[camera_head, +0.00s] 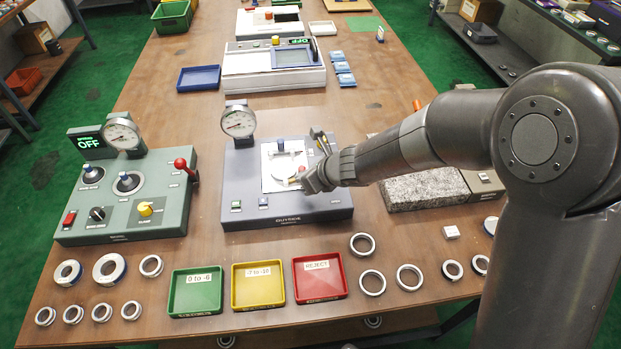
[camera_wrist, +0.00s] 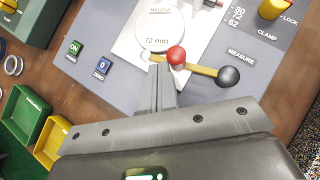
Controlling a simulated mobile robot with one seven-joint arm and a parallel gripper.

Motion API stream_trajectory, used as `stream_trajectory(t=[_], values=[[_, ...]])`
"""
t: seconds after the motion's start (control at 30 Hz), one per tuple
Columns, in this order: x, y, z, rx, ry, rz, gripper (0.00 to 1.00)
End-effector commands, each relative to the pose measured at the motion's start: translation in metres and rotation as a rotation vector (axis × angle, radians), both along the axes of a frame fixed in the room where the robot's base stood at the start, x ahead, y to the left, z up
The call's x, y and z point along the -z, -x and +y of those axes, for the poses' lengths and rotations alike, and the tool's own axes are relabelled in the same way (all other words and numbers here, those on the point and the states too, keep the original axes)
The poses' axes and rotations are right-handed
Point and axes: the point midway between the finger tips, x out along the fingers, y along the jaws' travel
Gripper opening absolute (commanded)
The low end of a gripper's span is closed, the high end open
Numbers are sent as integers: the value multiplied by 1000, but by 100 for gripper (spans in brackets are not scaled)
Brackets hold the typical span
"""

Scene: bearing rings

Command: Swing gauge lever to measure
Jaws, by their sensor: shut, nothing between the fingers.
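The bore gauge (camera_head: 285,210) is a grey-blue box with a round dial (camera_head: 238,121) on a post at its back left. In the wrist view its brass-coloured lever (camera_wrist: 203,69) runs left to right across the top plate. The lever ends in a black ball (camera_wrist: 228,76) below the printed MEASURE label (camera_wrist: 242,56). A red ball (camera_wrist: 176,55) sits over the lever's left part, just beyond my fingertips. My gripper (camera_head: 305,183) is shut and empty, low over the plate; in the wrist view its fingers (camera_wrist: 161,77) overlap the lever's near side. Contact cannot be told.
A round 72 mm master (camera_wrist: 158,32) lies on the white plate. Green (camera_head: 197,291), yellow (camera_head: 258,286) and red (camera_head: 320,278) trays stand in front, with several loose rings around them. A green-grey machine (camera_head: 130,205) stands left and a granite slab (camera_head: 425,190) right.

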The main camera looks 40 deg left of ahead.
Motion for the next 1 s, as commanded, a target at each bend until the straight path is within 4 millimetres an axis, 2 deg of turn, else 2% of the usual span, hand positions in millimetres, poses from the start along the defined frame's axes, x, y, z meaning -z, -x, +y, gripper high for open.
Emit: stream_trajectory(t=[0.4,1.0], values=[[0,-4,13,1,-1,-1,0],[0,-4,15,1,-1,-1,0]])
